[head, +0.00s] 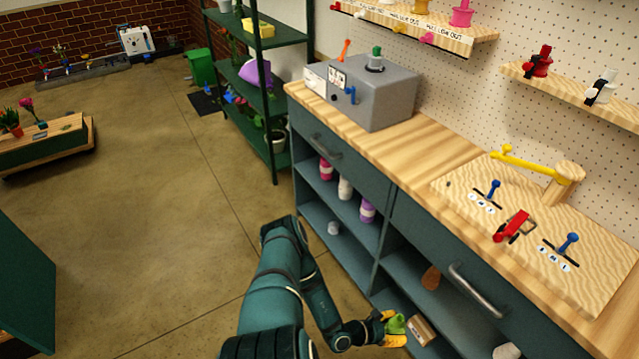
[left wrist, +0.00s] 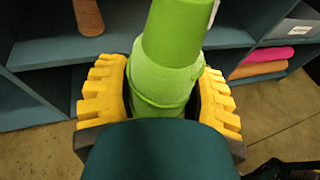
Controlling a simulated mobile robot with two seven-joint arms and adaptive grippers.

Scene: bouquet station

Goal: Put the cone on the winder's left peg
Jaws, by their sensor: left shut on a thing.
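My left gripper (head: 396,329) has yellow fingers and is low in front of the cabinet's bottom shelves. It is shut on a green cone (head: 397,324). In the left wrist view the green cone (left wrist: 168,75) stands between the two ridged yellow fingers, with its narrower part pointing up the picture. Its lower end is hidden behind the dark palm. The winder is not clearly identifiable: a grey machine (head: 385,92) with levers and a short green-topped post stands on the counter, and a wooden board (head: 540,250) with a yellow arm lies further right. My right gripper is out of view.
The teal cabinet's shelves hold pink, white and purple spools (head: 345,188). A brown item (head: 431,278) and a small box (head: 421,330) are on lower shelves near my gripper. Drawer handles (head: 475,291) stick out. The counter (head: 400,150) between machine and board is clear.

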